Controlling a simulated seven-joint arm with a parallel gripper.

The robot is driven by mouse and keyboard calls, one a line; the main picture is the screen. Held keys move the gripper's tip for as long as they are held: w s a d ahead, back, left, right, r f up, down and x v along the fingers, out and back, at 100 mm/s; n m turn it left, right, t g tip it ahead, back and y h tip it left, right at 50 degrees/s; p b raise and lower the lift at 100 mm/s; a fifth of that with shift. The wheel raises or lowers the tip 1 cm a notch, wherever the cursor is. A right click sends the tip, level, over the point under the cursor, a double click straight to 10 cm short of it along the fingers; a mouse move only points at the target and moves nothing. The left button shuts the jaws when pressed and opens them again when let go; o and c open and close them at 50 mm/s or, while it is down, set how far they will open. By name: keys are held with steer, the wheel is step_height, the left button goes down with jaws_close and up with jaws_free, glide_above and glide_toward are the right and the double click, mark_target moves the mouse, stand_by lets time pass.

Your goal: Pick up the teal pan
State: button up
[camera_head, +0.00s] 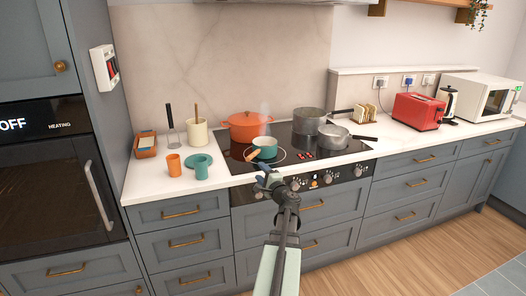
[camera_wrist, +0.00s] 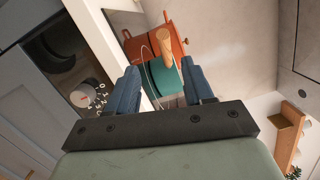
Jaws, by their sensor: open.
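The teal pan (camera_head: 264,146) sits on the front left of the black cooktop, with steam above it and its wooden handle (camera_head: 252,155) pointing toward the front left. In the wrist view, the teal pan (camera_wrist: 160,76) and its wooden handle (camera_wrist: 166,47) show beyond and between the two blue fingers. My gripper (camera_head: 266,172) is at the front edge of the cooktop, just in front of the pan. It is open, with nothing between its fingers (camera_wrist: 160,88). The fingers appear apart from the pan.
An orange pot (camera_head: 246,127) stands behind the teal pan. Grey pots (camera_head: 309,121) (camera_head: 333,137) stand to its right. A teal cup (camera_head: 201,171) and an orange cup (camera_head: 174,165) stand on the counter at left. Stove knobs (camera_head: 296,185) line the front.

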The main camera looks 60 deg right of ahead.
mark_target(253, 155)
steer(key=shift+m+g+h, duration=0.4)
steer(key=shift+m+h, duration=0.1)
steer(key=shift+m, duration=0.1)
steer(key=x, duration=0.6)
steer(key=d+x, duration=0.1)
steer(key=x, duration=0.1)
steer(key=shift+s+d, duration=0.1)
steer(key=shift+d, duration=0.15)
steer(key=shift+x, duration=2.55)
steer(key=shift+s+d, duration=0.15)
jaws_close()
